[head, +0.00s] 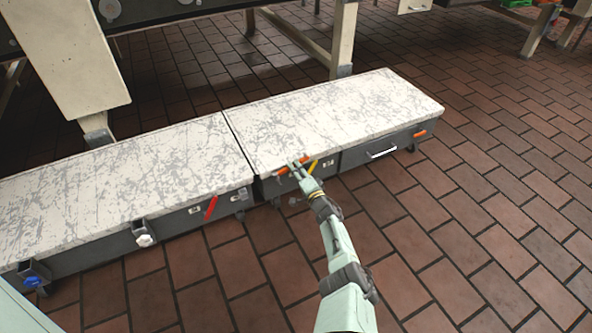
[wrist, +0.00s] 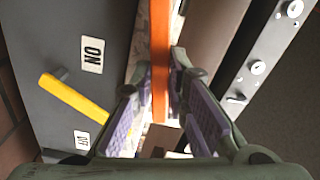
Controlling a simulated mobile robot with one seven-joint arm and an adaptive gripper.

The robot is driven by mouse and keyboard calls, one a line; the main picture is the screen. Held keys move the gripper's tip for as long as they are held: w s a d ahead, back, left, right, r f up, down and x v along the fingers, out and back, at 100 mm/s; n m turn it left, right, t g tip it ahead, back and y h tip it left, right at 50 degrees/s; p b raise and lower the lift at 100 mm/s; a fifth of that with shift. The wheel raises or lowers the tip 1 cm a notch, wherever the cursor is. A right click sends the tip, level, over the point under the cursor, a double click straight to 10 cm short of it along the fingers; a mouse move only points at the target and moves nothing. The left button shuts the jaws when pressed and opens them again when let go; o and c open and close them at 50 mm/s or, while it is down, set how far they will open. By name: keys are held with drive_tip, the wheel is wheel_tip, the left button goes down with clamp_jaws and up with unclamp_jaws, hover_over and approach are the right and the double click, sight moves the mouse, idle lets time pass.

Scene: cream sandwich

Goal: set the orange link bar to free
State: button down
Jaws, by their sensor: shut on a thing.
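The orange link bar (head: 284,170) is on the dark front of the low bench, just under its worn white top. In the wrist view the orange bar (wrist: 160,45) runs down from the top edge in between my fingers. My gripper (head: 298,168) reaches it from the front; in the wrist view my gripper (wrist: 160,80) has one purple-padded finger on each side of the bar and is shut on it. The bar's lower part and its mount are partly hidden by the fingers. I cannot read a "free" mark in either view.
A red lever (head: 211,207), a white knob (head: 145,240), a blue knob (head: 32,281) and a pale drawer handle (head: 382,153) line the bench front. The brick floor in front is clear.

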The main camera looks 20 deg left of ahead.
drive_tip(key=c, duration=1.6)
unclamp_jaws()
drive_tip(key=shift+o, duration=0.2)
drive_tip(key=v, duration=1.2)
